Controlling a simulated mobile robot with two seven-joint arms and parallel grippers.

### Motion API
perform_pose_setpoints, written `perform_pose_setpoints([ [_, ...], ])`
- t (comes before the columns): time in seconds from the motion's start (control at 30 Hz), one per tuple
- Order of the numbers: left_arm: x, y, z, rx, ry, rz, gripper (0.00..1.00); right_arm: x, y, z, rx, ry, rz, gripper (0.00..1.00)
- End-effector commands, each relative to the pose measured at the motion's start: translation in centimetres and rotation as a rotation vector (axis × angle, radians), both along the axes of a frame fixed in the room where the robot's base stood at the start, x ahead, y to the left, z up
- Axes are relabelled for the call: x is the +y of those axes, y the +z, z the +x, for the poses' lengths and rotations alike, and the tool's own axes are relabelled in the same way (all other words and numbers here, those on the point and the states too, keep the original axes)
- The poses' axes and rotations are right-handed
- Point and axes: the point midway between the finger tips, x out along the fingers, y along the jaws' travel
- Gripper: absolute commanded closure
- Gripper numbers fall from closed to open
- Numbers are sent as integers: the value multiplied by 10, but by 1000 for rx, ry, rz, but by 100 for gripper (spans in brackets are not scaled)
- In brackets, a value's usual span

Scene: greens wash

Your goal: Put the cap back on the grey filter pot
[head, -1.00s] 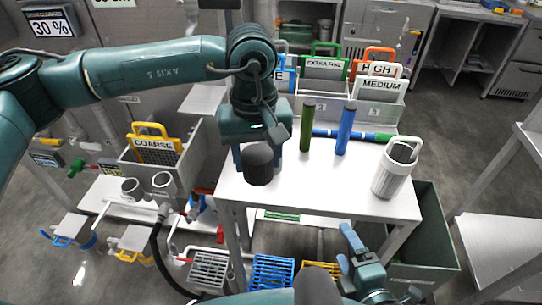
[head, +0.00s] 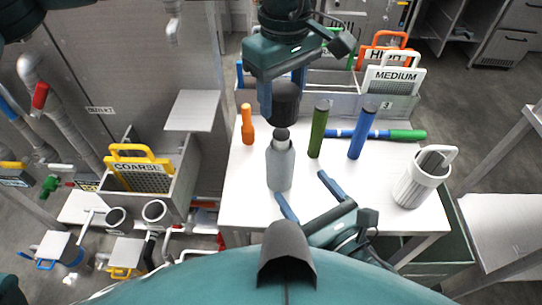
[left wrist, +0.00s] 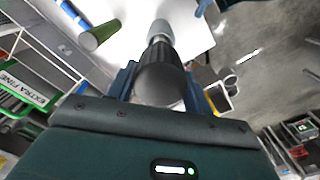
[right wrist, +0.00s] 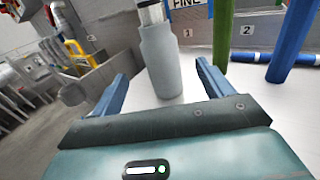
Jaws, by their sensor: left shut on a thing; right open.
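The grey filter pot (head: 280,165) stands upright on the white table, its narrow neck bare. It also shows in the left wrist view (left wrist: 160,30) and the right wrist view (right wrist: 162,62). My left gripper (head: 284,88) is shut on the dark ribbed cap (head: 284,106), which also shows in the left wrist view (left wrist: 162,85). In the head view the cap appears just above the pot's neck, apart from it; the exact gap is unclear. My right gripper (head: 302,185) is open and empty, low at the table's front, with the pot in front of its fingers.
A blue-and-green tube (head: 400,134) lies at the back. A white jug (head: 424,180) stands at the right. Bins with labelled screens (head: 392,82) line the back edge.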

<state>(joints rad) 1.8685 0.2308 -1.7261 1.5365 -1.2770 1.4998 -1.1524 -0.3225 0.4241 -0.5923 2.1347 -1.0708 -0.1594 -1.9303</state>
Motion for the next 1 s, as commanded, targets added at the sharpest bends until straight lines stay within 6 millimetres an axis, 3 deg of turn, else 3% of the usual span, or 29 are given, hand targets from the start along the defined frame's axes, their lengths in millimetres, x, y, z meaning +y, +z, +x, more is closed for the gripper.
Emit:
perform_pose_setpoints([
  [0.47,0,0,0,0,-1,0,71,3,1,5,-1,-1,4,21],
  [0.67,0,0,0,0,-1,0,71,16,1,27,-2,1,2,21],
  [1.0,0,0,0,0,-2,0,71,50,1,80,0,0,4,21],
])
